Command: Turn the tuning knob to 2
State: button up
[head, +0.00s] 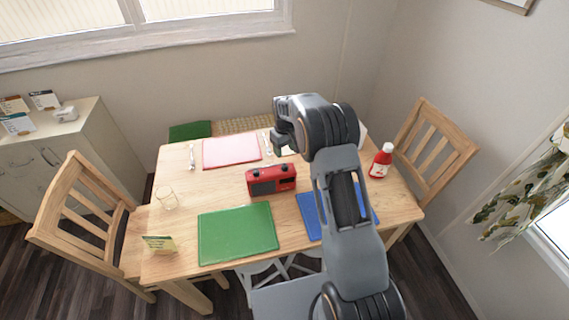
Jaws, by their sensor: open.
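A red radio (287,176) with a dark front stands near the middle of the wooden table. Its tuning knob and any numbers are too small to make out. My gripper (279,148) is at the end of my arm, above and behind the radio in the picture. It is open, appears empty and is apart from the radio. My arm reaches in from the lower right and hides part of the table to the right of the radio.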

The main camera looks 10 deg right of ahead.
aim_at(285, 165)
notch_tip(285, 165, down, 9)
jog(key=shift+f+p, duration=0.1)
jog(key=shift+p, duration=0.9)
jog(key=c, duration=0.9)
jog(key=shift+f+m+b, duration=0.1)
jog(key=shift+m+b, duration=0.2)
jog(key=shift+b, duration=0.2)
jog(key=shift+c, duration=0.2)
